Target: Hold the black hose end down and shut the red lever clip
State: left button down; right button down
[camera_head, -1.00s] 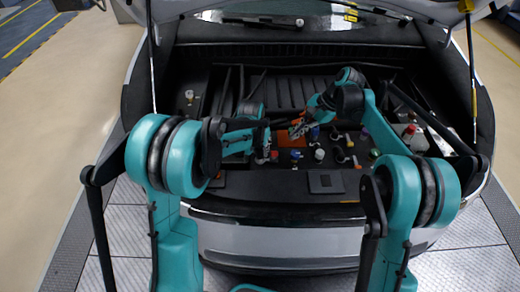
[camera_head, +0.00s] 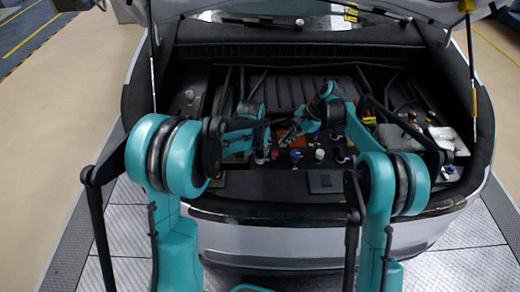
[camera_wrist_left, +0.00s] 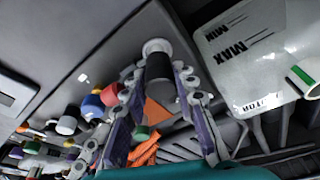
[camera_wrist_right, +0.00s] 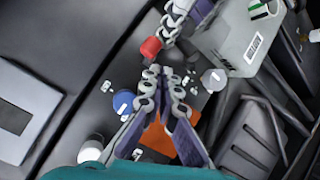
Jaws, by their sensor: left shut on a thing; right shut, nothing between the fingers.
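My left gripper (camera_wrist_left: 165,85) is shut on the black hose end (camera_wrist_left: 159,68), a dark cylinder with a pale ring at its tip. In the head view the left gripper (camera_head: 262,156) is low in the bay at left centre. The red lever clip shows as a small red piece beside the left fingers (camera_wrist_left: 109,95); it also shows in the right wrist view (camera_wrist_right: 150,47). My right gripper (camera_wrist_right: 165,76) is shut and empty, its tips a little short of the red piece. Contact cannot be told.
A blue cap (camera_wrist_right: 123,102) stands close beside the right fingers. An orange part (camera_wrist_right: 156,140) lies under them. A whitish tank marked MAX and MIN (camera_wrist_left: 240,60) stands beside the left gripper. A white cap (camera_wrist_right: 92,148) and several other caps crowd the dark panel.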

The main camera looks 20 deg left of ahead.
jog(key=shift+x, duration=2.55)
jog(key=v, duration=1)
pick_arm(q)
jog(key=shift+f, duration=1.4)
pick_arm(e)
jog(key=shift+a, duration=0.1)
dwell(0.8)
pick_arm(q)
jog(key=shift+f, duration=0.1)
pick_arm(e)
jog(key=shift+f, duration=0.15)
dwell(1.1)
